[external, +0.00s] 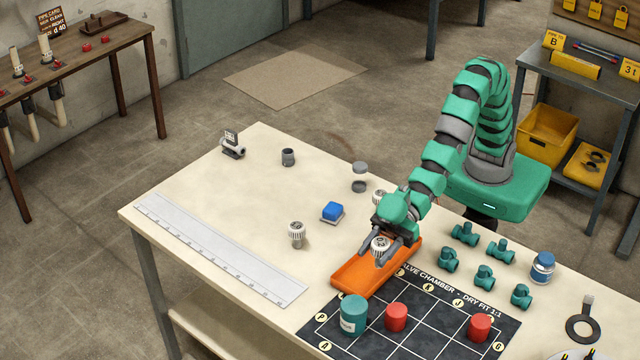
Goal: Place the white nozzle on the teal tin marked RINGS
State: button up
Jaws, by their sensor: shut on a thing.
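My gripper (388,254) is shut on a white ribbed nozzle (380,245), which sits between its two fingers over the far end of the orange tray (348,285). I cannot tell how high it is above the tray. The teal tin (353,316) stands upright on the dark grid mat (420,341), nearer the camera and left of my gripper. It has a pale label too small to read, and its top looks bare. My gripper is apart from the tin.
Two red cylinders (396,317) (480,327) stand on the mat right of the tin. Similar white-topped pieces (296,234) (378,197) stand on the table. Several teal fittings (484,277) and a blue jar (542,267) are at the right. A long ruler (220,248) lies left.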

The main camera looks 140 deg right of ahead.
jog(key=shift+s+a+f+b+x, duration=0.1)
jog(key=shift+f+b+x, duration=0.15)
jog(key=shift+x, duration=1.65)
jog(key=shift+s+a+f+b+x, duration=0.1)
jog(key=shift+f+b+x, duration=0.15)
jog(key=shift+x, duration=1.6)
jog(key=shift+f+b+x, duration=0.2)
jog(key=shift+b+x, duration=0.1)
jog(key=shift+x, duration=1.6)
jog(key=shift+r, duration=0.1)
jog(key=o, duration=0.9)
jog(key=shift+o, duration=0.2)
jog(key=shift+s+r, duration=0.25)
jog(key=shift+s, duration=0.3)
jog(key=p+v, duration=0.1)
jog(key=v, duration=1)
